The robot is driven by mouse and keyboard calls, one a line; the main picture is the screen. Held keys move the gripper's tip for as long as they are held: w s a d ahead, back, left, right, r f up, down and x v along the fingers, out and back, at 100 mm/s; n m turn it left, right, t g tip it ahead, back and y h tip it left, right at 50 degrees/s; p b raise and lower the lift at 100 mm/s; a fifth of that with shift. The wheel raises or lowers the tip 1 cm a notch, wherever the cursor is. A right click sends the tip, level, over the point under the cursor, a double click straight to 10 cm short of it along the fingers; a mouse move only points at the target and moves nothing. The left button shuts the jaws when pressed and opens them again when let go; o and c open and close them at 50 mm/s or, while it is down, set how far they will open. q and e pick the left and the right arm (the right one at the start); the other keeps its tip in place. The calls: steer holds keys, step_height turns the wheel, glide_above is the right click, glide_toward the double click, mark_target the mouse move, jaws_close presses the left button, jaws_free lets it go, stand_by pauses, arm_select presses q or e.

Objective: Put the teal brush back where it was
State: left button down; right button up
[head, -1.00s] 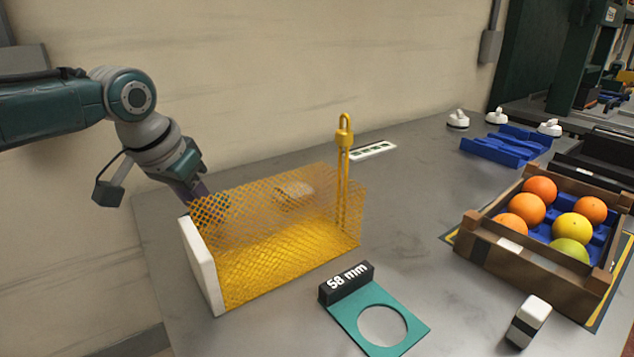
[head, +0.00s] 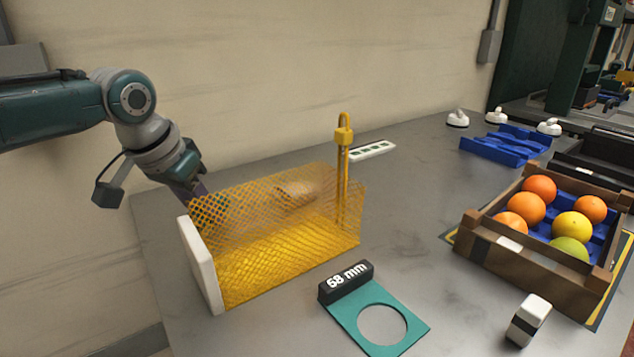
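My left gripper (head: 203,205) reaches down at the far left end of the yellow mesh guard, partly behind the mesh. Its fingertips are blurred by the mesh, so I cannot tell whether they are open or shut. A dark teal patch shows through the mesh at the gripper; I cannot tell whether it is the teal brush or part of the gripper. No teal brush shows clearly anywhere else. A pale tan object (head: 296,192) lies behind the mesh, blurred. My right gripper is not in view.
A teal ring gauge (head: 345,317) lies in front. A wooden crate (head: 520,258) of fruit stands right. The grey table's middle is clear.

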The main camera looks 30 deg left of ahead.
arm_select(q)
steer(key=shift+f+b, duration=0.3)
steer(key=shift+f, duration=0.2)
steer(key=shift+c, duration=0.5)
jaws_free()
steer(key=shift+r, duration=0.1)
step_height(320, 180, up, 8)
steer(key=p, duration=0.8)
steer(key=shift+p, duration=0.4)
stand_by(0.3)
